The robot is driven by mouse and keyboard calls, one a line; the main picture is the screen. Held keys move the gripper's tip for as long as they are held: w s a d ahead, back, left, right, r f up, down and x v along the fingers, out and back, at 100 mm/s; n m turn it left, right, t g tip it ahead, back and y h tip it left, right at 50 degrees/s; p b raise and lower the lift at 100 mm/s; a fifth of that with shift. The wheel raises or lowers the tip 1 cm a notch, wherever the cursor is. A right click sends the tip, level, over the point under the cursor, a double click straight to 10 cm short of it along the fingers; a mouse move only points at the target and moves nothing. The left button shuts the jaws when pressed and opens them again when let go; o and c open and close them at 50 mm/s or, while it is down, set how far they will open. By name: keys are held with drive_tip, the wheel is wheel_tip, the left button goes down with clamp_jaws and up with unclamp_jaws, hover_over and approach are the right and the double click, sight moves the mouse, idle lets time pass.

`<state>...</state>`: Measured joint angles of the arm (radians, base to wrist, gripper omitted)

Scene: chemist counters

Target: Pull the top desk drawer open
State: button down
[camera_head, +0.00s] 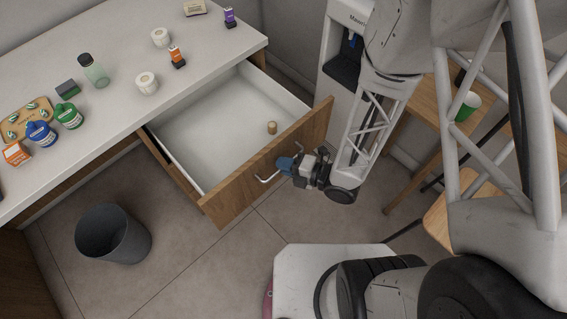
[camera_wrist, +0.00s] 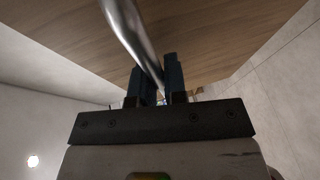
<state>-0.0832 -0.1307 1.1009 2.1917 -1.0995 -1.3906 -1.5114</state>
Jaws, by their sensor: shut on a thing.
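The top desk drawer (camera_head: 213,203) stands pulled well out from under the white counter in the head view, its pale interior exposed. Its wooden front (camera_head: 238,190) carries a silver bar handle (camera_head: 266,180). My gripper (camera_head: 287,165) is at the handle's right part, its blue fingers shut on it. In the wrist view the silver handle (camera_wrist: 128,30) runs down between the blue fingertips of my gripper (camera_wrist: 159,80), with the wooden drawer front (camera_wrist: 200,35) behind. A small brown cylindrical object (camera_head: 272,128) stands inside the drawer near its right side.
The white counter (camera_head: 120,55) holds jars, bottles and small boxes. A dark bin (camera_head: 113,235) stands on the floor at the left. A water dispenser (camera_head: 343,50) stands beyond the drawer's right side, with wooden furniture (camera_head: 425,110) farther right.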

drive_tip(key=c, duration=1.2)
unclamp_jaws()
drive_tip(key=shift+d, duration=0.2)
drive_tip(key=v, duration=0.7)
drive_tip(key=shift+s+d+r, duration=0.1)
drive_tip(key=shift+s+d, duration=0.05)
